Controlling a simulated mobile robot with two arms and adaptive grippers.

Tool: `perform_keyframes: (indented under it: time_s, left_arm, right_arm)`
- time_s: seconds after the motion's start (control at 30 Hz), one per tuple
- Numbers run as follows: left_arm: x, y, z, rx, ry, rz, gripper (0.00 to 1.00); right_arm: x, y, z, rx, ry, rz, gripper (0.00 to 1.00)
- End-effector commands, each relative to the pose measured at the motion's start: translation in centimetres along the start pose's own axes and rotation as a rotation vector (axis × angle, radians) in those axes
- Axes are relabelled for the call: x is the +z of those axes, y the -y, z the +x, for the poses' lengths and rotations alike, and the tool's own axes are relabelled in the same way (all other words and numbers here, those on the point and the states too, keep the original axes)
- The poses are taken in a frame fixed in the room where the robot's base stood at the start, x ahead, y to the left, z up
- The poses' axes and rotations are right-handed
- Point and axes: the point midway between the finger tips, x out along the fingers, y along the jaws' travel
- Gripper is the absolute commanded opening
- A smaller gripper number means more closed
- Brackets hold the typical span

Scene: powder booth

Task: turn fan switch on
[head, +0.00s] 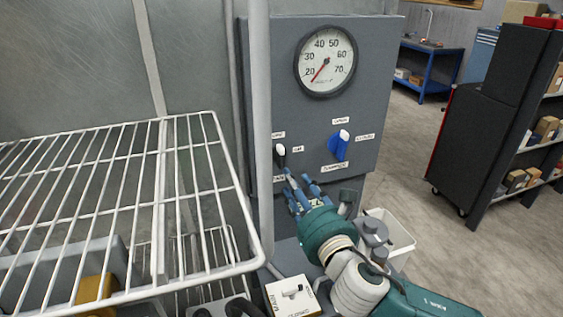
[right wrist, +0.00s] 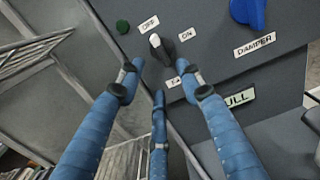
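The fan switch is a small dark lever with a white tip (head: 280,151), on the grey control panel (head: 375,80) below the gauge. In the right wrist view the switch (right wrist: 160,47) has its white tip toward the OFF label (right wrist: 149,24); the ON label (right wrist: 187,35) is to its right. A label under it is partly hidden by a finger. My right gripper (head: 303,187) is below and slightly right of the switch. In the right wrist view its blue fingers (right wrist: 160,84) are spread and empty, apart from the switch. My left gripper is not in view.
A blue damper knob (head: 338,146) is right of the switch, and a round gauge (head: 325,62) is above. A white wire rack (head: 120,200) and a pale post (head: 260,120) stand left of the panel. A small box (head: 291,298) lies below.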

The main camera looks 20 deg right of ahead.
Motion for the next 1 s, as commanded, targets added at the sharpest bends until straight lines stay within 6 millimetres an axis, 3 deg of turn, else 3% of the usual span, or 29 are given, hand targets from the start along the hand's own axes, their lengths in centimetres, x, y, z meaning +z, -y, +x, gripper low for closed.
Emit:
perform_keyframes:
  time_s: [0.5,0.7,0.97,1.0]
  left_arm:
    - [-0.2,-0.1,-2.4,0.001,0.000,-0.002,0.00]
    - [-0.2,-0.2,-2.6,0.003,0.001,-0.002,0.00]
    - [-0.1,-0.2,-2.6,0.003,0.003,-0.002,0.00]
    - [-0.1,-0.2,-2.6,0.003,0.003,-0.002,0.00]
  right_arm:
    - [0.1,0.0,8.7,-0.001,-0.002,0.005,0.36]
    - [0.0,-0.1,10.1,0.000,-0.003,0.005,0.36]
    - [-0.1,0.0,10.2,0.000,-0.002,0.005,0.36]
    - [-0.1,0.0,10.2,0.000,-0.003,0.005,0.32]
